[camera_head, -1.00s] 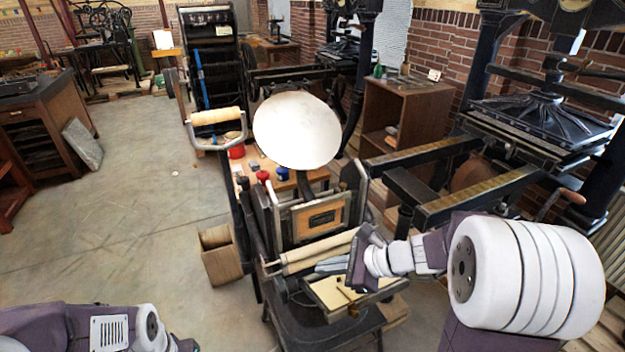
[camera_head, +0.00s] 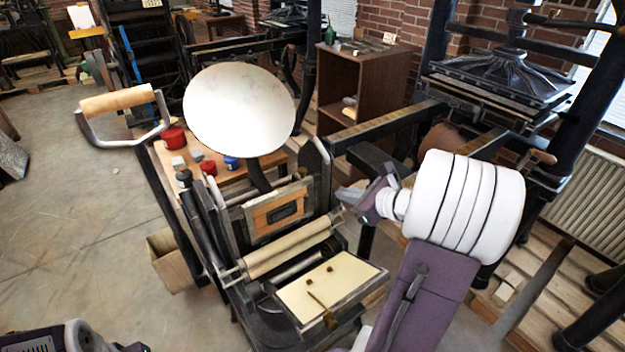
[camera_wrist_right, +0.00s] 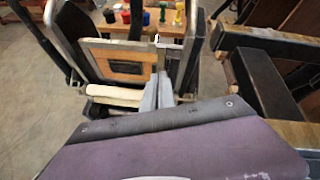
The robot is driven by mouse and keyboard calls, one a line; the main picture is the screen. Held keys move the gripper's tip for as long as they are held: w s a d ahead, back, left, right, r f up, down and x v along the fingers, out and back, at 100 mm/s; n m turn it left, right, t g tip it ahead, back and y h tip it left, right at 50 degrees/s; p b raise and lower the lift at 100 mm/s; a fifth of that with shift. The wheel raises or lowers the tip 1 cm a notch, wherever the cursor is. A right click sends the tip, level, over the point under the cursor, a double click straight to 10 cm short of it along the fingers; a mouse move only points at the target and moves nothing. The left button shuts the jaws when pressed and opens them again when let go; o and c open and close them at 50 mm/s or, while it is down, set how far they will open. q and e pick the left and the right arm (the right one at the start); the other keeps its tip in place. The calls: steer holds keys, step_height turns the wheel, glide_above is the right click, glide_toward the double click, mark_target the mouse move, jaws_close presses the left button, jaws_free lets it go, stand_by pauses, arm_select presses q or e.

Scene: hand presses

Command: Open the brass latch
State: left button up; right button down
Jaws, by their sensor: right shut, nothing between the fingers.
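A thin brass piece (camera_head: 318,300) lies across the cream bed (camera_head: 345,277) of the small press in the head view; I cannot tell for sure that it is the latch. Above the bed is an upright metal frame with a wooden panel and dark plate (camera_head: 283,212). My right gripper (camera_head: 346,196) is shut and empty, beside the right edge of this frame and above the bed. In the right wrist view its fingers (camera_wrist_right: 160,82) point toward the frame's right side; contact is unclear. Only part of my left arm shows at the bottom left, its fingers not readable.
Two pale rollers (camera_head: 288,250) lie between frame and bed. A round disc (camera_head: 238,108) stands above the press. Red and blue pots stand on a wooden board behind it. A large iron press (camera_head: 500,85) with long rails stands at the right.

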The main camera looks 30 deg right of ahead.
glide_toward(306, 178)
steer(key=x, duration=0.6)
steer(key=shift+w, duration=0.15)
